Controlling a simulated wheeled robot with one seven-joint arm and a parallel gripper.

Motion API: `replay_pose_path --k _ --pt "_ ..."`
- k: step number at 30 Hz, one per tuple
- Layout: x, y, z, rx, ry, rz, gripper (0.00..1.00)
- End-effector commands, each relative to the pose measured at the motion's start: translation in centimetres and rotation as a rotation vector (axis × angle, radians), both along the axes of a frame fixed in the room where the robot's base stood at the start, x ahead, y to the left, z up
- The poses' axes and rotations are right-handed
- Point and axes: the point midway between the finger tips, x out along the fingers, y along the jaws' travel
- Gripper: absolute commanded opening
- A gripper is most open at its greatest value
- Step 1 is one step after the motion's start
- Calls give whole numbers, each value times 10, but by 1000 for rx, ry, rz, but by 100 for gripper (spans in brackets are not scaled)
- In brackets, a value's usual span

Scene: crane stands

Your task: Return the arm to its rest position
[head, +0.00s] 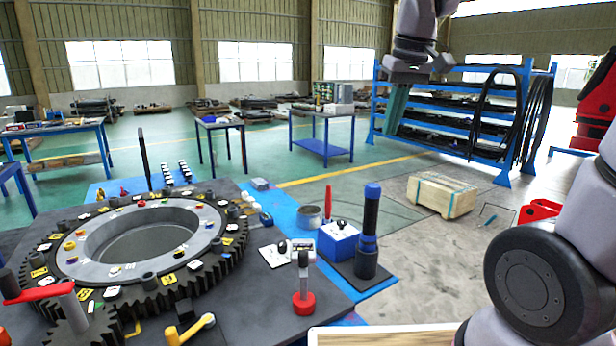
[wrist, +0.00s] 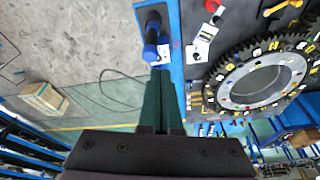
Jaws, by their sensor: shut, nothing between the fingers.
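My gripper (head: 394,112) hangs at the upper right of the head view, its dark green fingers pointing down. It is in the air, away from the table. In the wrist view my gripper (wrist: 160,78) shows its two fingers side by side, shut and empty. My arm (head: 540,285) bends up along the right edge of the head view. Its middle stretch is out of the frame.
A large toothed ring (head: 60,243) lies on the dark worktable at the left. A blue-and-black upright tool (head: 368,235) stands near the table's right edge. A blue rack (head: 440,118) with hanging black cables and a wooden crate (head: 441,196) stand beyond. Floor between is clear.

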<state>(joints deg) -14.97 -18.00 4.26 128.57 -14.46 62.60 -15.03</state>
Motion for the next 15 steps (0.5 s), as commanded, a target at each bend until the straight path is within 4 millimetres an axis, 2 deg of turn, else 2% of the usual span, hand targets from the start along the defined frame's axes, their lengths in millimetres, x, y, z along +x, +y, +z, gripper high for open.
replay_pose_path --k 1,6,9,15 --pt "-9 -15 7 38 -33 -75 0" --pt "-36 -50 20 170 -129 -307 0" --pt "-50 -65 23 239 -179 -422 0" --pt "-68 -81 25 329 -243 -560 0"
